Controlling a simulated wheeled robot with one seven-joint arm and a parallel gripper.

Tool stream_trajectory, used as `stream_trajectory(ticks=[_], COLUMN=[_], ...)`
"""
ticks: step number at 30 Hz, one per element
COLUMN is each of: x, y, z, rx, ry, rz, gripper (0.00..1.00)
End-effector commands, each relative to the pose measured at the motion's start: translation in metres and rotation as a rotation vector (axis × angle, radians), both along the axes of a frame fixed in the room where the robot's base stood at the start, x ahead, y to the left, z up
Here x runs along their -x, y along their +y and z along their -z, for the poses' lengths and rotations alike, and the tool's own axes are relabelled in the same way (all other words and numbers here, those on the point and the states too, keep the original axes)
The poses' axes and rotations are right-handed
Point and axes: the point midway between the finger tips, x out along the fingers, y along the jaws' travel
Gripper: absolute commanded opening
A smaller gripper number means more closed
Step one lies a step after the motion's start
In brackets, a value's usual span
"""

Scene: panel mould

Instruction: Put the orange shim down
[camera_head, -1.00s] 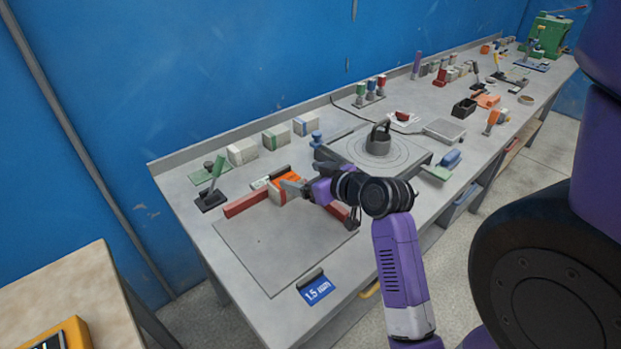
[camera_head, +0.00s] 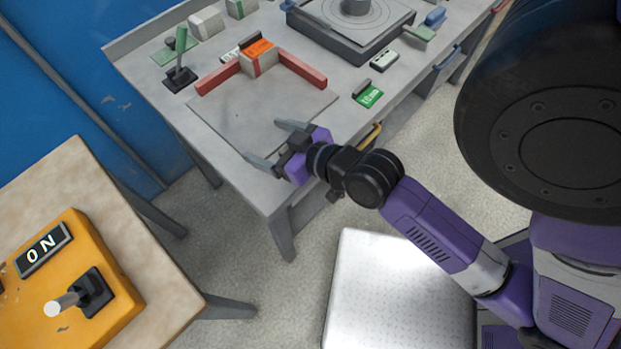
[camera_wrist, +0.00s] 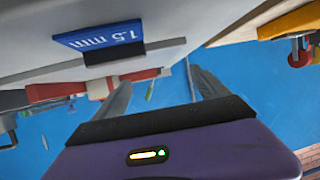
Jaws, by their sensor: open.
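The orange shim (camera_head: 259,49), with a dark grip strip, lies on or just behind a pale block with a red stripe (camera_head: 262,64), at the corner between two red bars; I cannot tell which. My gripper (camera_head: 266,142) is open and empty, over the near edge of the grey plate and well apart from the orange shim. In the wrist view its two fingers (camera_wrist: 161,94) are spread with nothing between them.
A green shim (camera_head: 368,95) lies to the right. The left red bar (camera_head: 217,78) and right red bar (camera_head: 302,68) edge the bare plate (camera_head: 250,105). A turntable (camera_head: 350,35) stands behind. An orange switch box (camera_head: 70,285) sits on a separate table, lower left.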

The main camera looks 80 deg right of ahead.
Motion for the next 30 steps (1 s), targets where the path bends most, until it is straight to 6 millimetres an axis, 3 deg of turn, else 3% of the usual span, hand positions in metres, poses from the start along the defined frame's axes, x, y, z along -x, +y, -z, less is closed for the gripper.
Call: stream_trajectory(ticks=[1, 6, 12, 18, 30], x=[0.011, 0.05, 0.095, 0.118, 0.12], y=[0.024, 0.087, 0.141, 0.164, 0.166], z=[0.004, -0.004, -0.028, -0.045, -0.047], rx=[0.002, 0.022, 0.025, 0.016, 0.016], ry=[0.006, -0.027, -0.076, -0.108, -0.114], rz=[-0.04, -0.166, -0.321, -0.404, -0.411], gripper=[0.84, 0.84, 0.84, 0.84, 0.84])
